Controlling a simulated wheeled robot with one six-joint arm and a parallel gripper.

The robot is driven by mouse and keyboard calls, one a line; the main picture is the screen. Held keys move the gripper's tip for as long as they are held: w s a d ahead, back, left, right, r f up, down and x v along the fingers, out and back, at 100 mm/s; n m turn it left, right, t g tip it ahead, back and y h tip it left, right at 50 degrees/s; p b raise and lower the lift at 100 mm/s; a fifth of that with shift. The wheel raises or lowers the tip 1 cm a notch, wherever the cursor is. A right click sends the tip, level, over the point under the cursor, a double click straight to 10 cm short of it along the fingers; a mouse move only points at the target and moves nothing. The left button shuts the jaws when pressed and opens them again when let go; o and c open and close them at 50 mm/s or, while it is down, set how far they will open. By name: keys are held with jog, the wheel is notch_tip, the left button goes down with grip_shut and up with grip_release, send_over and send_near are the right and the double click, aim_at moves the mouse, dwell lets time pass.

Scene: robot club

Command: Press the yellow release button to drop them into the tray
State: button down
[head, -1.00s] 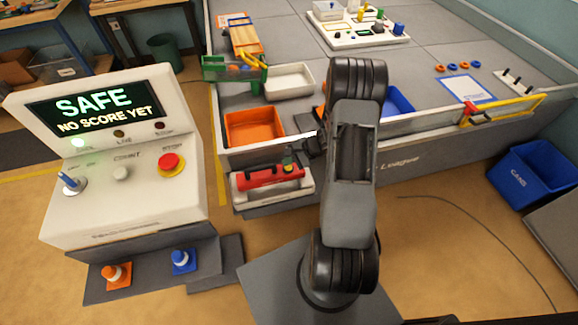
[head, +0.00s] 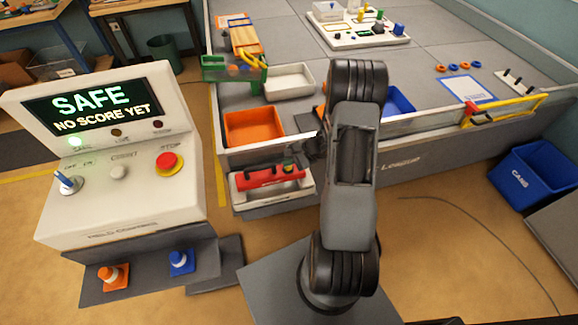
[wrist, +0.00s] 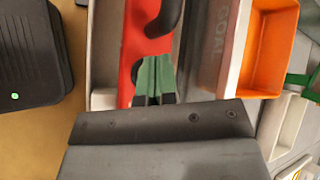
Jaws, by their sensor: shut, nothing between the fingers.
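A green hopper (head: 233,69) with orange balls stands at the far left of the field, with a curved yellow part (head: 254,60) at its right. I cannot tell whether that part is the release button. A shallow white tray (head: 289,81) lies beside the hopper, apparently empty. My gripper (head: 312,150) is shut and empty, low at the field's front wall, well short of the hopper.
The red piece (head: 268,176) rests in a white holder (head: 242,195) on the front wall. An orange bin (head: 254,126) is just behind that wall. A control console (head: 120,205) with a red stop button (head: 169,162) stands left. A blue bin (head: 537,177) is right.

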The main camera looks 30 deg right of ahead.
jog(key=shift+f+b, duration=0.5)
dwell(0.3)
jog(key=shift+r, duration=0.15)
jog(key=shift+r+p, duration=0.55)
jog(key=shift+r, duration=0.3)
jog(key=shift+r, duration=0.15)
jog(key=shift+r+p, duration=1.55)
jog(key=shift+r, duration=0.85)
jog(key=shift+f, duration=0.1)
